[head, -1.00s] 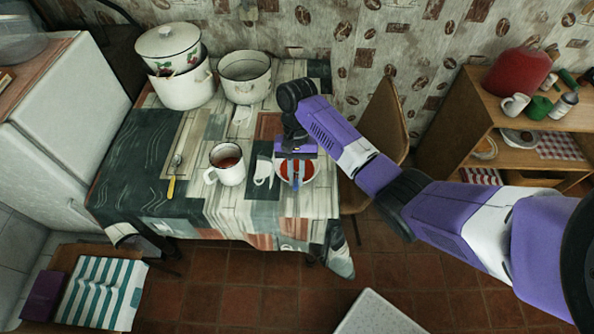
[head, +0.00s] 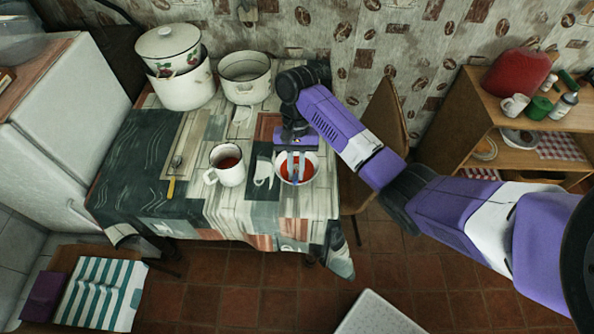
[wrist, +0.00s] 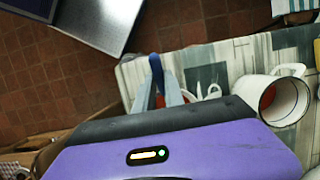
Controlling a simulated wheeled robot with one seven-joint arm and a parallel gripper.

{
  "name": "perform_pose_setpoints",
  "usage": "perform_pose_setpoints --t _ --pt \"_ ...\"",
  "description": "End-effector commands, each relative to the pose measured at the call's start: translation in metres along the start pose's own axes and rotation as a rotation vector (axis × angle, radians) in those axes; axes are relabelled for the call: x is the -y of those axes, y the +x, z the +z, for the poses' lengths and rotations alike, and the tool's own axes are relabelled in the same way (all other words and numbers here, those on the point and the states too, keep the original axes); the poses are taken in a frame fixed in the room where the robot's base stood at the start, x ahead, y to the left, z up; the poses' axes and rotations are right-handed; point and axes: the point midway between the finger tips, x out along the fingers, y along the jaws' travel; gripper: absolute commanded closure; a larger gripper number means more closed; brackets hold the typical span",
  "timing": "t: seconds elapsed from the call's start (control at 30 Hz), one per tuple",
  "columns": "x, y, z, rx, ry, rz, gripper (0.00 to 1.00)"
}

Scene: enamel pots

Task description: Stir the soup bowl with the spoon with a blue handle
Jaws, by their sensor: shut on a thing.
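The soup bowl (head: 311,173) is white with red soup and stands near the right front of the table. My gripper (head: 296,160) is over the bowl, pointing down, its fingers shut on the spoon with a blue handle (head: 297,178). In the wrist view the blue handle (wrist: 156,68) stands out between the grey fingertips of my gripper (wrist: 157,88). The spoon's lower end is hidden, so I cannot tell how deep it sits in the soup. Red soup shows only in part behind the fingers there.
A yellow-handled spoon (head: 171,187) lies further left. Pots (head: 245,91) stand at the back. A chair (head: 382,115) is to the right.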

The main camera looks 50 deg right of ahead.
Motion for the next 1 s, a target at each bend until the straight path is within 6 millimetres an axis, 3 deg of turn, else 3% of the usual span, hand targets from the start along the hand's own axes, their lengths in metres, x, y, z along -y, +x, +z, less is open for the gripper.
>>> perform_pose_setpoints --t 0.2,0.63,1.0 --pt "0.000 -0.003 0.000 -0.002 -0.001 -0.001 1.00" --pt "0.000 -0.035 0.010 -0.003 -0.001 0.000 1.00" --pt "0.000 -0.038 0.012 0.001 0.000 0.000 1.00"
